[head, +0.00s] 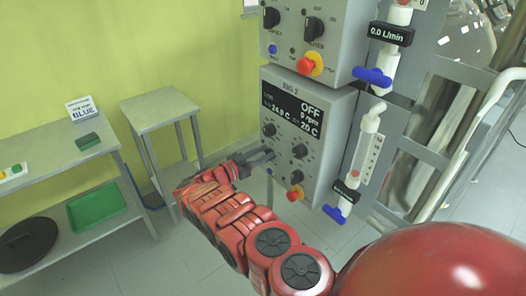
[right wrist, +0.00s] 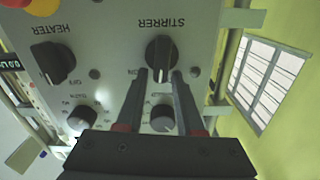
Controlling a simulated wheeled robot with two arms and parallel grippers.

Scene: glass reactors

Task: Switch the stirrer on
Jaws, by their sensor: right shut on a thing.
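The rig 2 control box (head: 329,130) is grey, and its display (head: 292,110) reads OFF, 0 rpm and 20 C. My right gripper (head: 270,155) is at the left of the lower knob row in the head view, covering what is there. In the right wrist view the panel is upside down. The black stirrer knob (right wrist: 160,50) sits under the STIRRER label, with ON lettering to its left. My right gripper (right wrist: 162,75) is shut on the stirrer knob, its fingertips at the knob's near end. My left gripper is not in view.
The heater knob (right wrist: 52,62) is beside the stirrer knob, with small dials nearby. A red stop button (head: 294,195) is low on the box. Another control box (head: 330,45) is above. A flow tube (head: 366,150) stands to the right. A small table (head: 158,110) stands left.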

